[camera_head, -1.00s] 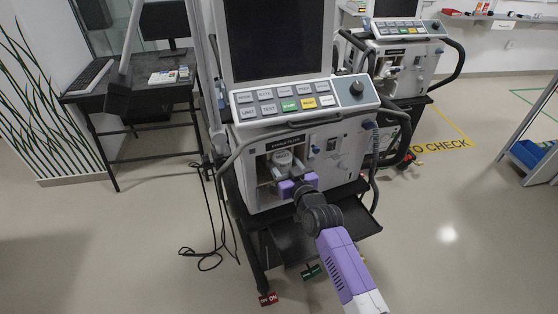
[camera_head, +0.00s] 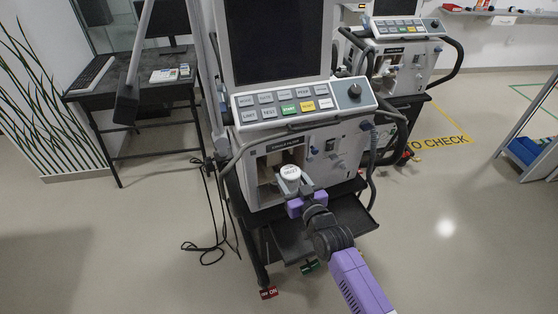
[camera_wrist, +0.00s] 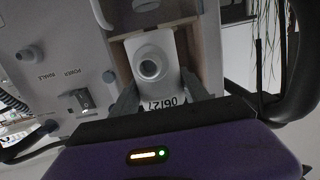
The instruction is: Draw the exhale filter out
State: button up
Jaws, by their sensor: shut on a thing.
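The exhale filter (camera_head: 290,173) is a white round-topped cartridge just in front of the open bay (camera_head: 268,180) under the dark label on the near ventilator. My gripper (camera_head: 298,188) is shut on it from the front. In the wrist view the filter (camera_wrist: 152,64) shows its round white port and a printed number, "06127" as far as I can read it. The two grey fingers of my gripper (camera_wrist: 157,98) press on its sides. The bay's tan wall (camera_wrist: 207,40) shows beside and behind the filter.
The near ventilator's button panel (camera_head: 305,102) is above the bay. A dark shelf (camera_head: 290,240) lies below my gripper, and curved black handles flank the unit. A second ventilator (camera_head: 405,60) stands behind right. A desk (camera_head: 130,92) is at left, with open floor around.

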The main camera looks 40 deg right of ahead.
jog(key=shift+p+v, duration=0.65)
jog(key=shift+v, duration=0.8)
jog(key=shift+f, duration=0.2)
